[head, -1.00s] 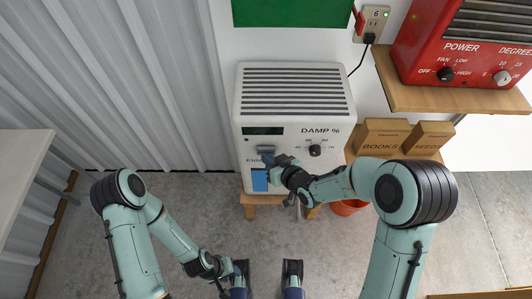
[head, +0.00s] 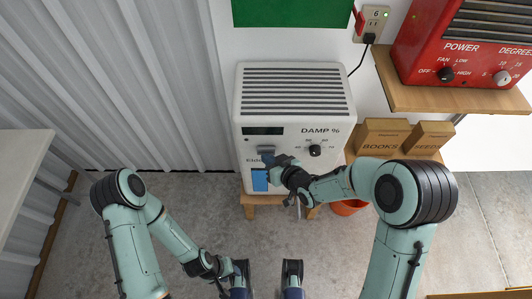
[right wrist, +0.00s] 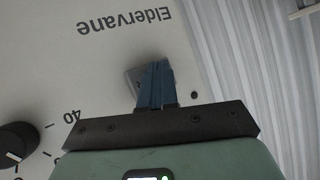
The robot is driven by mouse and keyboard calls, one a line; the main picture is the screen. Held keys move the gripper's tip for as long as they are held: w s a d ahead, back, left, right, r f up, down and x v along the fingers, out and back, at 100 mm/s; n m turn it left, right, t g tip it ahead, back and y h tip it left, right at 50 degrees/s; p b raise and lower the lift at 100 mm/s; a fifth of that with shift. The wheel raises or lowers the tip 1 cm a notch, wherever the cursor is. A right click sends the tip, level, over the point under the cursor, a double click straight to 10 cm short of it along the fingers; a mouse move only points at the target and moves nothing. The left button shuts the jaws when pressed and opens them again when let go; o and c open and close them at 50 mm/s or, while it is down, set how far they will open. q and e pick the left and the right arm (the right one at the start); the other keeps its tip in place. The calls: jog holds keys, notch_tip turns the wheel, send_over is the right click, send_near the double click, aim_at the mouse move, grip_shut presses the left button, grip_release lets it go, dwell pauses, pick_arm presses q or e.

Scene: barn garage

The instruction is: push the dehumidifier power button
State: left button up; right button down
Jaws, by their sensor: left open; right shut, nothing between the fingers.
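The white dehumidifier (head: 292,90) stands upright against the wall, with a top grille, a dark display (head: 263,131) and a black DAMP % knob (head: 315,150). My right gripper (head: 267,160) is shut and empty at the lower left of its front face. My left gripper (head: 266,268) is open and empty, low over the floor.
The dehumidifier sits on a small wooden stand (head: 262,199). A pale table (head: 18,185) is at the left.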

jog(key=shift+w, duration=0.1)
dwell(0.5)
jog(key=shift+w, duration=0.35)
jog(key=shift+r, duration=0.1)
jog(key=shift+s+b, duration=0.15)
jog(key=shift+b, duration=0.35)
jog(key=shift+s, duration=0.15)
jog(key=s+b, duration=0.1)
jog(key=s, duration=0.5)
jog(key=shift+b, duration=0.35)
